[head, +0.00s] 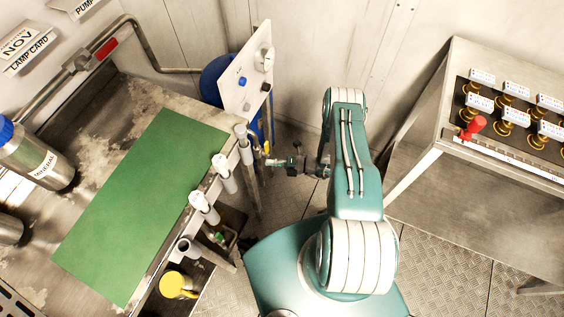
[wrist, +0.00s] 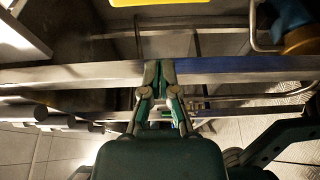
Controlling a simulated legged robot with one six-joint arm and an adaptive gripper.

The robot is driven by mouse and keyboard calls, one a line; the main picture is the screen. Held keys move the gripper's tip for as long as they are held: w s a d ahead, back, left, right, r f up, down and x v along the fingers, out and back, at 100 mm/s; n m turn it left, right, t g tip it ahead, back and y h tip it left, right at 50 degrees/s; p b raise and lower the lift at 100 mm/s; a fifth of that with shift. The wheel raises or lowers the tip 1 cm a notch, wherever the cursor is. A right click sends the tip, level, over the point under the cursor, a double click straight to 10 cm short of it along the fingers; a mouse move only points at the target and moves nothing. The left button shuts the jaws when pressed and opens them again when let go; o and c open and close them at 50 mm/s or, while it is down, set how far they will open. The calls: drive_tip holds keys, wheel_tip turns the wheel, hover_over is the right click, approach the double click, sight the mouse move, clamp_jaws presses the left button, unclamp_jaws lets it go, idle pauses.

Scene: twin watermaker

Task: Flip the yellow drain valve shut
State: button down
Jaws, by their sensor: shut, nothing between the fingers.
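A small yellow part (head: 267,147), perhaps the drain valve's handle, shows beside the white panel's lower edge, just beyond my gripper. A yellow piece (wrist: 160,2) is cut off by the top edge of the wrist view; I cannot tell whether it is the same part. My gripper (head: 268,162) points left from the end of my teal arm, near the table's right edge. In the wrist view my gripper (wrist: 158,66) is shut and empty, its fingertips in front of a metal rail (wrist: 225,70). I cannot tell whether they touch it.
A white panel (head: 246,75) stands before a blue tank (head: 214,77). White-capped tubes (head: 227,178) line the table edge beside the green mat (head: 140,205). A yellow-topped container (head: 176,285) sits low. A bench with a red valve (head: 475,127) stands right.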

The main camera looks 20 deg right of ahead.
sight(267, 155)
drive_tip(key=w, duration=0.3)
drive_tip(key=shift+w+a, duration=0.1)
drive_tip(key=shift+w, duration=0.1)
drive_tip(key=shift+w+d, duration=0.3)
drive_tip(key=shift+d, duration=0.05)
